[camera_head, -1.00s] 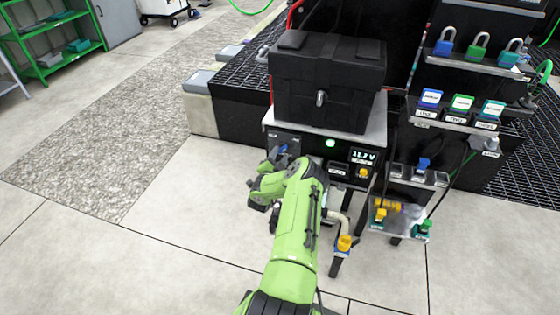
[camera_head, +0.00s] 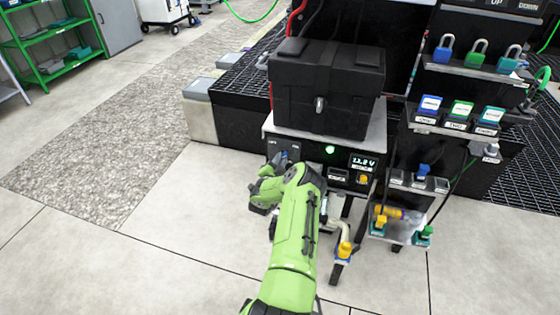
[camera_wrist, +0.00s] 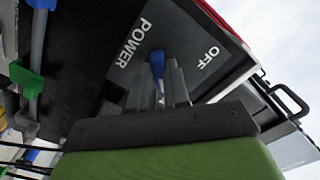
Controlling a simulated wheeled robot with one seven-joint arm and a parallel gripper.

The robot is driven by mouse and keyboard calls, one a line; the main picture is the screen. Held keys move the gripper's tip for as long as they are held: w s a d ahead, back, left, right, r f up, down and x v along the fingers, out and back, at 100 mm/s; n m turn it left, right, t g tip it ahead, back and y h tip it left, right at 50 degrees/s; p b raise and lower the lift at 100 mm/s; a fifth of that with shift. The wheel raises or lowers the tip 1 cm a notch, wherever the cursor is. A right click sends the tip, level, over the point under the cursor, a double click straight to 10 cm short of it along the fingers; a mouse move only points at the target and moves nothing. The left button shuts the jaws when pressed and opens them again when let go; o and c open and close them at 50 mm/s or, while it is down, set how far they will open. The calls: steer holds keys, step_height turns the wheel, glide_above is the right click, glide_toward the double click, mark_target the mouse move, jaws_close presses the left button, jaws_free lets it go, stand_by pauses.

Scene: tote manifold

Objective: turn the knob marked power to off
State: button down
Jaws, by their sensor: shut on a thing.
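The power knob (camera_wrist: 157,63) is a blue handle on a dark panel (camera_wrist: 120,20) lettered POWER and OFF in the wrist view. My gripper (camera_wrist: 161,82) has its two grey fingers closed on either side of the knob. The knob lies between the two words, and which mark it points at is hard to tell. In the head view only a bit of blue at the knob (camera_head: 284,154) shows beyond my green arm, at the left of the panel. The fingers are mostly hidden there.
A green lamp (camera_head: 330,149) is lit on the panel, beside a voltage display (camera_head: 362,161). A black case (camera_head: 325,85) stands on top. To the right are padlocks (camera_head: 477,54), labelled blocks (camera_head: 459,113) and a low valve shelf (camera_head: 400,235). The floor at left is clear.

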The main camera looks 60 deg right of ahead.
steer(key=shift+s+f+n+p, duration=0.1)
steer(key=shift+n+p, duration=1.8)
steer(key=shift+n, duration=2.55)
steer(key=shift+s+n+p, duration=0.1)
steer(key=shift+n+p, duration=1.75)
steer(key=shift+n, duration=2.6)
steer(key=c, duration=1.1)
jaws_free()
